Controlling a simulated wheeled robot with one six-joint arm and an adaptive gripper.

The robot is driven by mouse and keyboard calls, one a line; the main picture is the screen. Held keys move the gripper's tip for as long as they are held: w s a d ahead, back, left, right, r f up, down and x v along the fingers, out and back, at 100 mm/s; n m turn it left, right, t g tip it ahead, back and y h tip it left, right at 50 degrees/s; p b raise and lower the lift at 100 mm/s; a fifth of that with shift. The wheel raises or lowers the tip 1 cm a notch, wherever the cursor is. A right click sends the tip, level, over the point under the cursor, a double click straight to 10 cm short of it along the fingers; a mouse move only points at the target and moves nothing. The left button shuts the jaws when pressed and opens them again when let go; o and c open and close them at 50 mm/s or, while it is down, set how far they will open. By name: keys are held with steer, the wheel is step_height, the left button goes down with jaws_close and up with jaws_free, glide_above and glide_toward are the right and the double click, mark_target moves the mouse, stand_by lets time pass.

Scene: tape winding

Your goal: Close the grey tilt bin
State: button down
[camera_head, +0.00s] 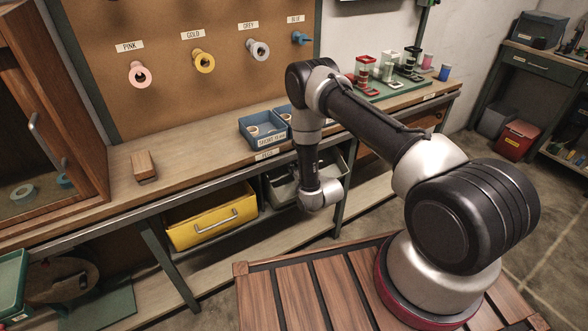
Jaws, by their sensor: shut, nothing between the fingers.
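The grey tilt bin (281,193) is under the workbench, right of the yellow bin. It seems tipped outward at its top, with part of its inside showing; how far is hard to tell. My arm comes down in front of it, and my wrist covers the middle of the bin. My gripper is hidden behind the wrist, so I cannot see its fingers or whether they touch the bin.
The yellow bin (212,216) with a metal handle stands to the left. Above, the bench holds a wooden block (144,166), a blue tray (264,129) and a green rack (385,88). Bench legs (168,266) stand below. A slatted wooden platform (290,292) lies in front.

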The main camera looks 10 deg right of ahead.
steer(key=w, duration=0.1)
steer(key=w+g, duration=0.1)
steer(key=w+a+f+g, duration=0.1)
steer(key=shift+h, duration=0.4)
steer(key=shift+w+a+f+g, duration=0.15)
steer(key=shift+w+f+g, duration=0.35)
steer(key=shift+g, duration=0.2)
